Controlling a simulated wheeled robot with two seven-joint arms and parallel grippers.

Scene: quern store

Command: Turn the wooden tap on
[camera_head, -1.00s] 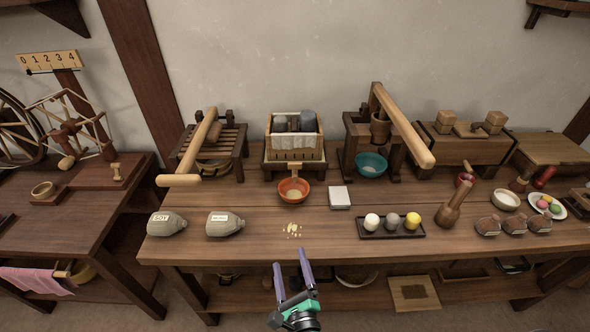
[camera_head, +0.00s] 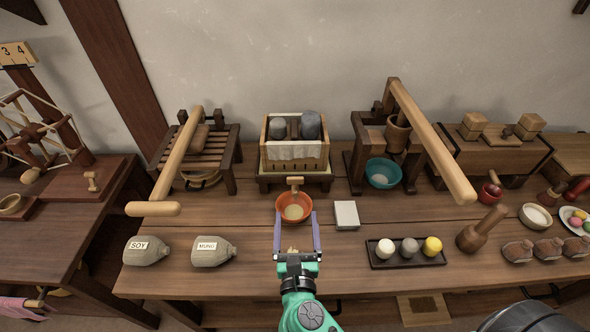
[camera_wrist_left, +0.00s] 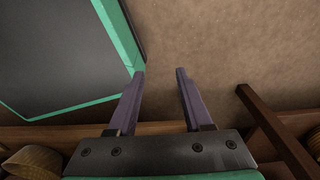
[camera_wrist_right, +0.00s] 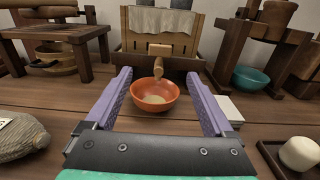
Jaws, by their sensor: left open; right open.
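The wooden tap (camera_head: 295,183) sticks out low at the front of a wooden box (camera_head: 270,152) with a white cloth. In the right wrist view the tap (camera_wrist_right: 160,50) shows a pale crosspiece above a darker spout, over an orange bowl (camera_wrist_right: 155,95). My right gripper (camera_head: 297,216) is open and empty, with its fingers pointing at the bowl and tap; it is short of the tap and in line with it. My left gripper (camera_wrist_left: 160,72) is open and empty in the left wrist view, over bare floor, and out of the head view.
A white block (camera_head: 346,215) lies right of the bowl. Long wooden levers (camera_head: 433,145) jut forward on both sides. The table between sacks and tray is mostly clear.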

